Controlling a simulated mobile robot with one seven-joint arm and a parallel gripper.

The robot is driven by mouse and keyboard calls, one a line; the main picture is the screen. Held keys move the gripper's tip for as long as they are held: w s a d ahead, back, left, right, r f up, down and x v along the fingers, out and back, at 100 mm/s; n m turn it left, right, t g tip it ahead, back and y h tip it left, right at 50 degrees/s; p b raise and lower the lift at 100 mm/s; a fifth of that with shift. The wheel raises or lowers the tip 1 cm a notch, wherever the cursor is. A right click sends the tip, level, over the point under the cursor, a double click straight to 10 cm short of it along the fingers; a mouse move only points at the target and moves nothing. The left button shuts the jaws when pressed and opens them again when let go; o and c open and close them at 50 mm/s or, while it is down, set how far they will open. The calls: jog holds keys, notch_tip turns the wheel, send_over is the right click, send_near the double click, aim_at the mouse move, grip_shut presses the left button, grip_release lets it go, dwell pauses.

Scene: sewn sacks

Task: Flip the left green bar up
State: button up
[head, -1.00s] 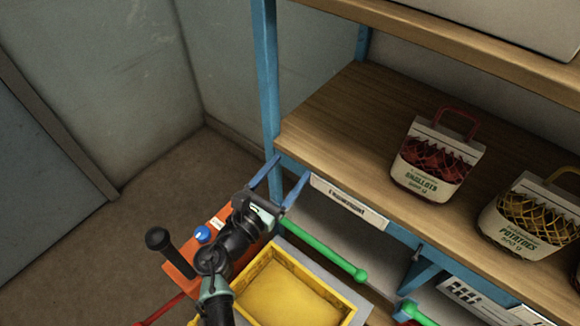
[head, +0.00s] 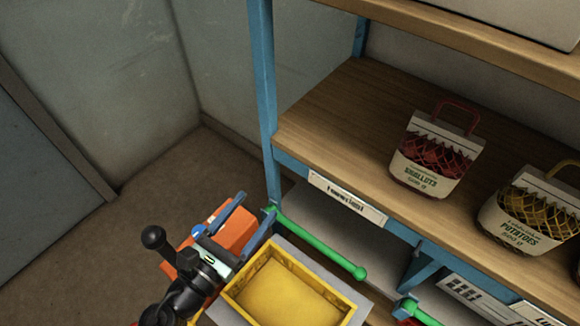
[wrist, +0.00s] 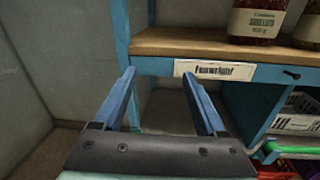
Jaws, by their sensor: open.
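The left green bar (head: 318,243) runs slantwise across the front of the lower left bay, below the labelled shelf edge, with a round knob at its right end. My gripper (head: 257,208) is open, with two blue fingers and nothing between them. In the head view its fingers are close to the bar's left end; whether they touch it I cannot tell. In the wrist view my gripper (wrist: 158,77) points at the shelf front below the label, and the left bar does not show there. A second green bar (head: 419,313) starts further right; a green bar (wrist: 292,147) shows at the wrist view's right edge.
A yellow tray (head: 238,290) lies in front of the left bar. The wooden shelf (head: 330,125) above holds a shallots sack (head: 432,155) and a potatoes sack (head: 525,215). A blue post (head: 262,90) stands at the left. The floor left of it is clear.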

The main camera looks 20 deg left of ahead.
jog(key=shift+c, duration=1.2)
jog(key=shift+d+f, duration=0.15)
jog(key=shift+f, duration=0.15)
jog(key=shift+c, duration=1.1)
jog(key=d+f+g+b, duration=0.1)
jog(key=d+f+b, duration=0.1)
jog(key=f, duration=0.2)
jog(key=d+f+g+b, duration=0.1)
jog(key=d+f+b, duration=0.1)
jog(key=f, duration=0.2)
jog(key=w+d+f+g+b, duration=0.1)
jog(key=d+f+b, duration=0.1)
jog(key=f, duration=0.3)
jog(key=shift+d, duration=0.25)
grip_shut()
jog(key=g+b, duration=0.3)
jog(key=b, duration=0.3)
send_near(313, 241)
jog(key=s+d+f, duration=0.3)
jog(key=s+d, duration=0.1)
jog(key=d, duration=0.2)
jog(key=b+x, duration=0.2)
jog(key=x, duration=0.7)
jog(key=shift+w+d, duration=0.2)
jog(key=shift+w, duration=0.1)
